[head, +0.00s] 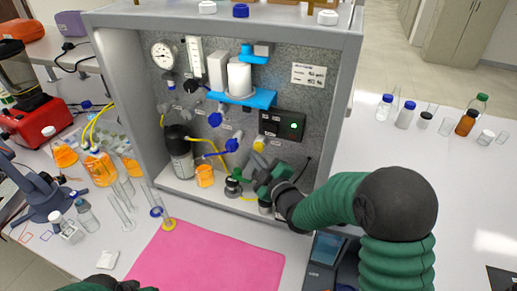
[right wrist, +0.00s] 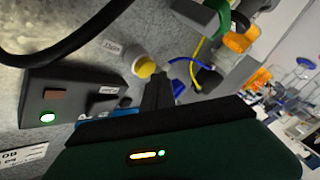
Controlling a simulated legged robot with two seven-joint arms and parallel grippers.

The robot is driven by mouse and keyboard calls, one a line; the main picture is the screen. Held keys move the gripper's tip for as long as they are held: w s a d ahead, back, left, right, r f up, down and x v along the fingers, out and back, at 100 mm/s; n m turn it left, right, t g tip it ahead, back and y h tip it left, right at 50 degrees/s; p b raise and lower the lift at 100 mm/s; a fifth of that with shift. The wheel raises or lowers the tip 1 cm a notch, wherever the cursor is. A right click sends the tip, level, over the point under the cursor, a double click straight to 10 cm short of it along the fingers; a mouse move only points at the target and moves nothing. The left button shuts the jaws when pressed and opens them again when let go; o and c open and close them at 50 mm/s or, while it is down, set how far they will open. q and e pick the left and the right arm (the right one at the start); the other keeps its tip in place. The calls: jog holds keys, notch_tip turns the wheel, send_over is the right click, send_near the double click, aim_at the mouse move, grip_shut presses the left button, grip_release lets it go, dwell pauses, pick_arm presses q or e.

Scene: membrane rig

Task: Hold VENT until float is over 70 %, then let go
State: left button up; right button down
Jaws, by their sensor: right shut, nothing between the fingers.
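The cabinet panel carries a clear upright tube with a scale (head: 194,60); the float's height in it is too small to read. A yellow-capped round button (head: 259,143) sits below the black box, and it also shows in the right wrist view (right wrist: 146,68) beside a small label I cannot read. My right gripper (head: 264,176) is in front of the lower right of the panel, below the yellow cap. Its fingers (right wrist: 158,92) are shut and empty, close to the cap and seemingly apart from it. A dark part of my left gripper (head: 112,284) shows at the bottom edge; its fingers are unclear.
A black box with a lit green light (head: 283,124) is above my right gripper. A round gauge (head: 163,55), blue knobs and yellow tubing fill the panel. A dark jar (head: 178,150) stands on the cabinet floor.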

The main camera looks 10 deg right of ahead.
pick_arm(q)
jog(key=shift+f, duration=0.1)
pick_arm(e)
jog(key=shift+w, duration=0.1)
pick_arm(q)
jog(key=shift+a+f, duration=0.1)
jog(key=shift+a, duration=0.05)
pick_arm(e)
jog(key=shift+w+a+r, duration=0.1)
jog(key=shift+w, duration=0.1)
jog(key=shift+w+d, duration=0.15)
jog(key=shift+d, duration=0.05)
pick_arm(q)
jog(key=shift+f+b, duration=0.15)
jog(key=shift+b, duration=0.2)
pick_arm(e)
jog(key=shift+w+d, duration=0.2)
jog(key=shift+w, duration=0.15)
dwell(2.9)
pick_arm(q)
jog(key=shift+f, duration=0.1)
pick_arm(e)
jog(key=shift+s, duration=0.1)
pick_arm(q)
jog(key=shift+f+b, duration=0.3)
jog(key=shift+b, duration=0.05)
pick_arm(e)
jog(key=shift+s+a, duration=0.45)
jog(key=shift+s, duration=0.3)
